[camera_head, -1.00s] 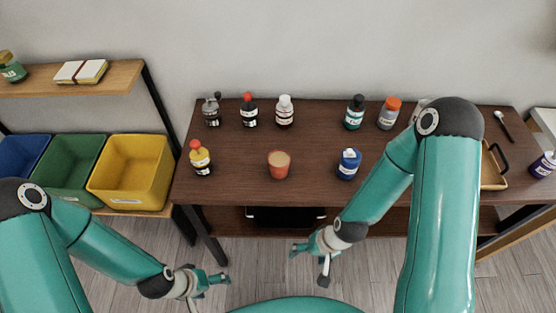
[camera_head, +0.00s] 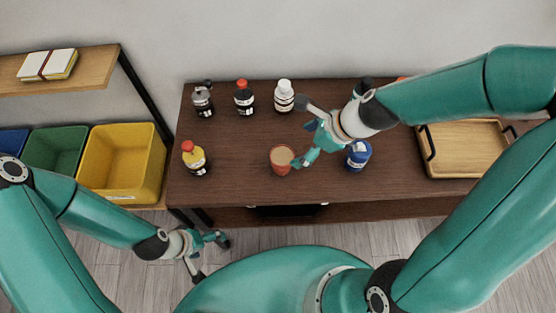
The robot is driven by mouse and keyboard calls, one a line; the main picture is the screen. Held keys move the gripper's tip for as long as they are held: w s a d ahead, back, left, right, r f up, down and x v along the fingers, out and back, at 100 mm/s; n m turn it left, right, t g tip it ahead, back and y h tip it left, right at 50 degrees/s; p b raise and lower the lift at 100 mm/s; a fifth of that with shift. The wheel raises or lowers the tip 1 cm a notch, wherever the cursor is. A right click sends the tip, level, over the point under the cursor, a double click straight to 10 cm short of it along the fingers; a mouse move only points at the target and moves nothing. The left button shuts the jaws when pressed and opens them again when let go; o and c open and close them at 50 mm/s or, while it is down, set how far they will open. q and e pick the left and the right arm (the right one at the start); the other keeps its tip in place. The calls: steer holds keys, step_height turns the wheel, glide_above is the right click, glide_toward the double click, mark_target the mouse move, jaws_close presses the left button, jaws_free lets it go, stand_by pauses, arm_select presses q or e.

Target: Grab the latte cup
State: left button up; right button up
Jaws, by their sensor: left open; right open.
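The latte cup (camera_head: 280,161), a reddish-orange cup with a tan top, stands upright on the dark wooden table (camera_head: 235,190) near its front middle. My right gripper (camera_head: 300,133) is open above the table, just right of and behind the cup. Its lower finger overlaps the cup's right edge in the picture; I cannot tell if they touch. My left gripper (camera_head: 210,258) is open and empty, low in front of the table over the floor.
A grinder (camera_head: 202,101), a red-capped bottle (camera_head: 243,98) and a white bottle (camera_head: 284,96) stand behind. A wooden tray (camera_head: 462,148) lies at right.

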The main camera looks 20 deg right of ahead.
mark_target(286, 155)
steer(key=b+x, duration=0.3)
steer(key=x, duration=0.3)
steer(key=shift+d+f, duration=0.15)
steer(key=shift+f, duration=0.15)
steer(key=b+x, duration=0.1)
steer(key=x, duration=0.1)
steer(key=b+x, duration=0.2)
steer(key=x, duration=0.1)
steer(key=shift+s+d+f+b, duration=0.1)
steer(key=shift+d+f+b, duration=0.1)
steer(key=shift+f+b, duration=0.1)
steer(key=shift+r, duration=0.1)
steer(key=shift+c, duration=0.2)
steer(key=c, duration=1.3)
steer(key=shift+c, duration=0.6)
